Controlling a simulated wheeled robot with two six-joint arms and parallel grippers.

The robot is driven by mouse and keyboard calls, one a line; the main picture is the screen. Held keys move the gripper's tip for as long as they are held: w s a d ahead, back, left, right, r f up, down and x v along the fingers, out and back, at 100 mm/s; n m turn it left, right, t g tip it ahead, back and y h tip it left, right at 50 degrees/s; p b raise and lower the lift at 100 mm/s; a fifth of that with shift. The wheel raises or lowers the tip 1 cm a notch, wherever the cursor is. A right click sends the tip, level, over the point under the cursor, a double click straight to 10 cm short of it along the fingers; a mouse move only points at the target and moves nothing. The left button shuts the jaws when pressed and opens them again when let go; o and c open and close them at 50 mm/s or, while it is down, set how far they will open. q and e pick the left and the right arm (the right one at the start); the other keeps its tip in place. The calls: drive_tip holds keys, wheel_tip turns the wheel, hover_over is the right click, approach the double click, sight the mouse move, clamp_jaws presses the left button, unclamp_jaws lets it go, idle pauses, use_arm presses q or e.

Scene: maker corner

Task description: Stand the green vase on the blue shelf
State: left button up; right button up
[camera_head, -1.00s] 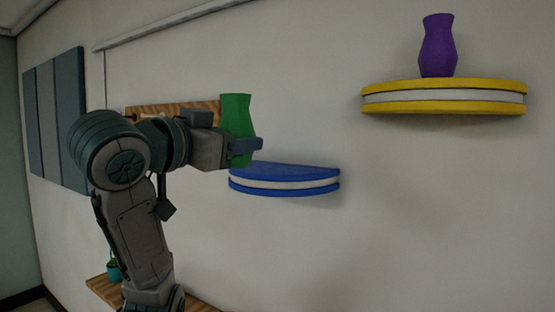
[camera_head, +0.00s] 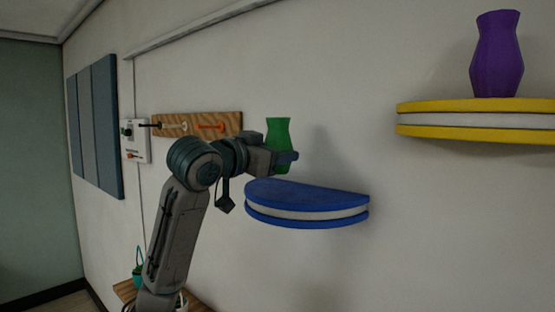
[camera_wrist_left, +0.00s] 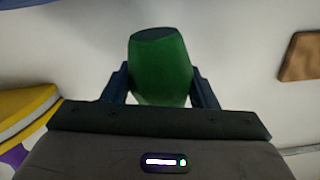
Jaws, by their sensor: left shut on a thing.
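The green vase (camera_head: 278,131) is upright in my left gripper (camera_head: 286,157), which is shut on its lower part. In the head view the vase shows above the blue shelf (camera_head: 306,203). Its foot seems a little above the shelf's top; the exact gap is hard to tell. In the left wrist view the vase (camera_wrist_left: 160,62) sits between the two dark fingers of my left gripper (camera_wrist_left: 162,88). The blue shelf is a half-round board with a white band, fixed to the wall, its top bare. My right gripper is in neither view.
A yellow shelf (camera_head: 480,135) with a purple vase (camera_head: 497,55) is higher at right. A wooden hook rail (camera_head: 225,118), a white wall box (camera_head: 135,143) and dark panels (camera_head: 95,125) are on the wall at left. A small wooden surface (camera_head: 125,290) is low at left.

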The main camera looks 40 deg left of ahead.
use_arm(q)
drive_tip(key=w, duration=0.1)
drive_tip(key=w+a, duration=0.1)
drive_tip(key=w, duration=0.1)
drive_tip(key=shift+a+f+p, duration=0.15)
drive_tip(key=shift+f+p, duration=0.05)
drive_tip(key=shift+p, duration=0.2)
drive_tip(key=shift+f, duration=0.55)
drive_tip(key=shift+s+f+p, duration=0.1)
drive_tip(key=shift+f+p, duration=0.35)
drive_tip(key=shift+f, duration=0.05)
drive_tip(key=shift+a+f, duration=0.1)
drive_tip(key=shift+f, duration=0.55)
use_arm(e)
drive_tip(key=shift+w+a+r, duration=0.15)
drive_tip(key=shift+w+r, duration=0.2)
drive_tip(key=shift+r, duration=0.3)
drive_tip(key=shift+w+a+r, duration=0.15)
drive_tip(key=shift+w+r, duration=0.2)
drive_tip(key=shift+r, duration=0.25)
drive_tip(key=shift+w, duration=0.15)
use_arm(q)
drive_tip(key=shift+f, duration=0.2)
drive_tip(key=o, duration=1)
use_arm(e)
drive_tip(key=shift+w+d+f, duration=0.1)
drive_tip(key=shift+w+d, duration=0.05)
